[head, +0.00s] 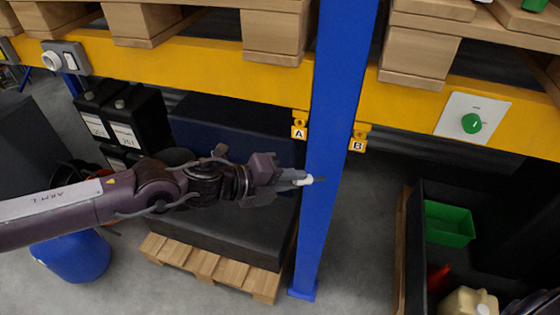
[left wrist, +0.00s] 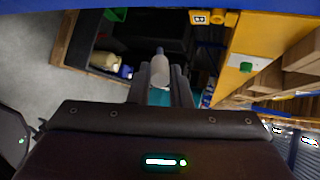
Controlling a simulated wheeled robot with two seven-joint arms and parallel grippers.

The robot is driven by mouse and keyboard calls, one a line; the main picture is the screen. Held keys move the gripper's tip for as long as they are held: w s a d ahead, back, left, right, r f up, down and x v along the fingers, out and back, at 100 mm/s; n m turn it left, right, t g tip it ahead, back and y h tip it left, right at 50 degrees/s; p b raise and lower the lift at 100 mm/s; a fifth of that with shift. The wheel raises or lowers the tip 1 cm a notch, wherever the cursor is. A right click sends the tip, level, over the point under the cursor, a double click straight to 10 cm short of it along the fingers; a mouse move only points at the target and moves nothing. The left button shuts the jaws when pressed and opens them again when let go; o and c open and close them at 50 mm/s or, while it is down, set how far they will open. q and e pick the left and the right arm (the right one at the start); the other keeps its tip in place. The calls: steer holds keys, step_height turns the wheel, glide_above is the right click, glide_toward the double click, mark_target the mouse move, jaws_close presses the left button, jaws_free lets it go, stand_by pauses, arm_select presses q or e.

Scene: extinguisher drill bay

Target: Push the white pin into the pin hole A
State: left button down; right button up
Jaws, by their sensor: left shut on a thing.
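My left gripper (head: 290,177) is shut on the white pin (head: 304,181), whose thin grey tip points right across the blue post. The left wrist view shows the pin (left wrist: 159,70) between the two dark fingers (left wrist: 160,88), its tip pointing away. Pin hole A is at the yellow bracket (head: 299,117) on the left side of the post, above its label A (head: 299,133). The gripper and pin are below label A in the head view, apart from the bracket. I cannot make out label A in the left wrist view. My right gripper is not in view.
The blue post (head: 337,110) stands close to the pin. Bracket B (head: 360,130) is on its right side. A yellow beam (head: 200,65) crosses above. A green knob (head: 472,123) is on the right. A dark crate with a green bin (head: 449,223) stands below right.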

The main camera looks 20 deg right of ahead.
arm_select(q)
steer(key=n+t, duration=0.1)
steer(key=r+n+t, duration=0.1)
steer(key=t, duration=0.1)
steer(key=d+n+t, duration=0.1)
steer(key=shift+r+n+t, duration=0.3)
steer(key=shift+t, duration=0.1)
steer(key=shift+w+r+n+t+p, duration=0.1)
steer(key=shift+r+n+t+p, duration=0.1)
steer(key=shift+n+t, duration=0.35)
steer(key=shift+w+r+n+t+p, duration=0.1)
steer(key=shift+r+n+t+p, duration=0.1)
steer(key=shift+n+t, duration=0.35)
steer(key=shift+w+a+r+n+t+y+p, duration=0.15)
steer(key=shift+w+n+t+y+p, duration=0.1)
steer(key=shift+w+n+t+y, duration=0.5)
steer(key=shift+w+d+r+n+t+y+p, duration=0.1)
steer(key=shift+w+n+t+y+p, duration=0.25)
steer(key=shift+w+t, duration=0.75)
steer(key=shift+w+a+r+n+t+y+p, duration=0.15)
steer(key=shift+w+n+t+y, duration=0.45)
steer(key=shift+t, duration=0.55)
steer(key=shift+w+d+b, duration=0.4)
steer(key=shift+w+d, duration=0.05)
steer(key=shift+w, duration=0.15)
steer(key=shift+w, duration=0.1)
